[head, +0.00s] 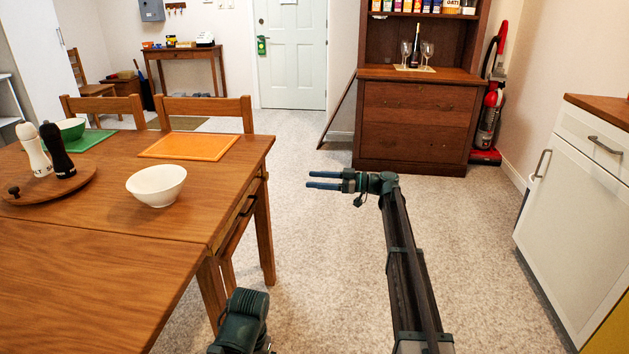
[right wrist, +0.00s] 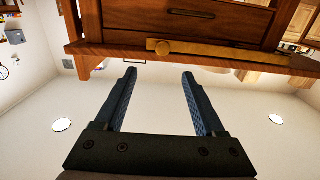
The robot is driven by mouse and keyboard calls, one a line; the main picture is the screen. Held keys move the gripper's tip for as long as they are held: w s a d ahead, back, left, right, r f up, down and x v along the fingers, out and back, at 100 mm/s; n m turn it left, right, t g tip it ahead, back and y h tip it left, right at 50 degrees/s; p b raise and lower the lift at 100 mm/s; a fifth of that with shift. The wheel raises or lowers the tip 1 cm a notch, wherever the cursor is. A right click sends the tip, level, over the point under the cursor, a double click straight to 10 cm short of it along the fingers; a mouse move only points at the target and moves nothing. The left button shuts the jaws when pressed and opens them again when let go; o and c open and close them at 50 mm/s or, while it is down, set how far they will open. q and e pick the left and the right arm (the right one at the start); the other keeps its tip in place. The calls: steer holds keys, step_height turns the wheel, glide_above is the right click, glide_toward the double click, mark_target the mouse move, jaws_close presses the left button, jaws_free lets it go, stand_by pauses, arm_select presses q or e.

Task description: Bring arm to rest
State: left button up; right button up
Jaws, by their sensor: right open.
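My right gripper (head: 325,180) is open and empty in the head view. It points left over the open floor, between the dining table and the hutch. Its two fingers also show apart in the right wrist view (right wrist: 160,95), with nothing between them. My right arm reaches forward from the bottom of the head view. A dark green part of mine shows at the bottom, beside the table; my left gripper's fingers are not visible.
The wooden table (head: 100,280) on the left holds a white bowl (head: 157,186) and an orange placemat (head: 190,146). The brown hutch (head: 415,120) stands ahead, with a red vacuum (head: 490,115) beside it. A white cabinet (head: 575,200) is at right. Carpet between them is clear.

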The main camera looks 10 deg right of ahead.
steer(key=x, duration=1.4)
steer(key=shift+s, duration=0.2)
